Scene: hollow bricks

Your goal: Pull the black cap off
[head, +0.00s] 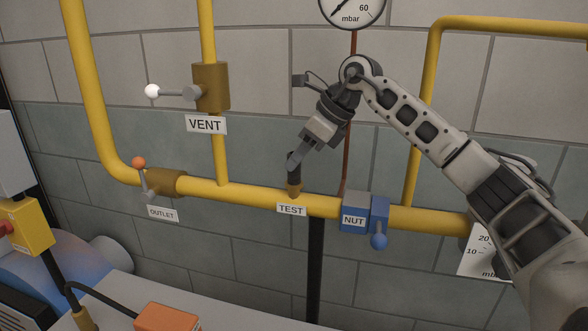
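A short brass test stub (294,190) stands up from the yellow pipe, just above the TEST label (291,209). My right gripper (294,170) points down at the top of this stub, with its fingers right at the stub's upper end. A dark part shows between the fingertips and the brass, but the black cap cannot be told clearly from the fingers, which largely hide it. I cannot tell whether the fingers are closed on it. My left gripper is not in view.
The OUTLET valve (163,183) with an orange knob and the VENT valve (211,88) with a white knob are to the left. An orange box (166,317) is in front.

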